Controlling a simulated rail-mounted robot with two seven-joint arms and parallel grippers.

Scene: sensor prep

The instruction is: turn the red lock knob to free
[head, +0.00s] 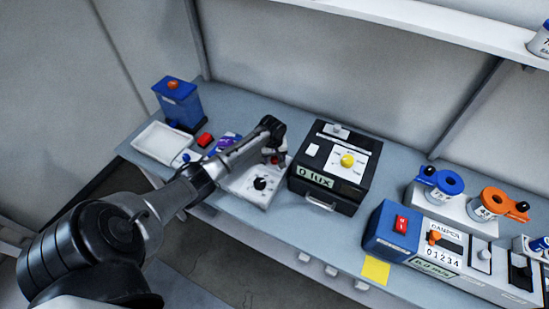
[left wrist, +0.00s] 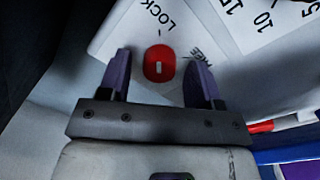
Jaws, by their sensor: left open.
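The red lock knob (left wrist: 158,63) is an oval with a pale mark on a white panel (left wrist: 128,38) printed LOCK and FREE. In the left wrist view LOCK is above it and FREE, partly covered by a finger, is to its right. My left gripper (left wrist: 156,78) is open, with one purple-grey finger on each side of the knob and a gap to each. In the head view the left gripper (head: 272,155) is over the back of the white dial box (head: 246,190); a little of the red knob (head: 267,160) shows there. My right gripper is not in view.
A black box with a yellow knob (head: 347,160) stands right beside the gripper. A white tray (head: 160,143), a blue container (head: 178,103) and a red block (head: 205,140) are to the left. A blue box (head: 387,234) and other devices stand at the right.

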